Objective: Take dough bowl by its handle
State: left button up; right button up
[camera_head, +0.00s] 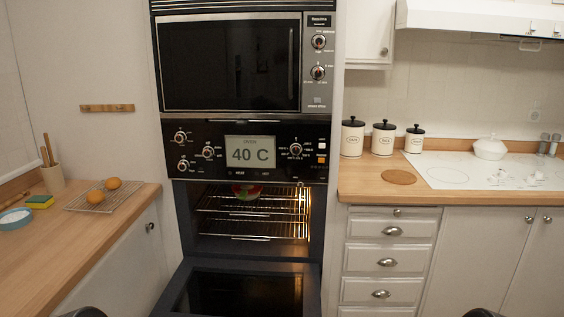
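A bowl (246,190) with red and green colours sits inside the lower oven, on the upper wire rack (220,205), towards the back. It is small in view and its top is cut off by the oven's control panel. I cannot make out its handle or any dough. The oven door (245,293) is folded down open. Only dark rounded parts, probably of my arms, show at the bottom edge on the left and right. Neither gripper's fingers are in view, and nothing of mine is at the bowl.
The oven display (251,151) reads 40 C. A shut upper oven (230,63) is above. The left counter (100,240) holds buns on a cooling rack, a sponge and a utensil cup. Canisters (383,140) and a hob (470,172) are at right. The lowered door projects forward.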

aim_at(246, 194)
jog(key=i+l+z, duration=0.1)
jog(key=i+l, duration=0.5)
jog(key=i, duration=0.25)
jog(key=i+l+z, duration=0.15)
jog(key=i+l, duration=0.2)
jog(key=i+l+z, duration=0.1)
jog(key=i, duration=0.4)
jog(key=l, duration=0.1)
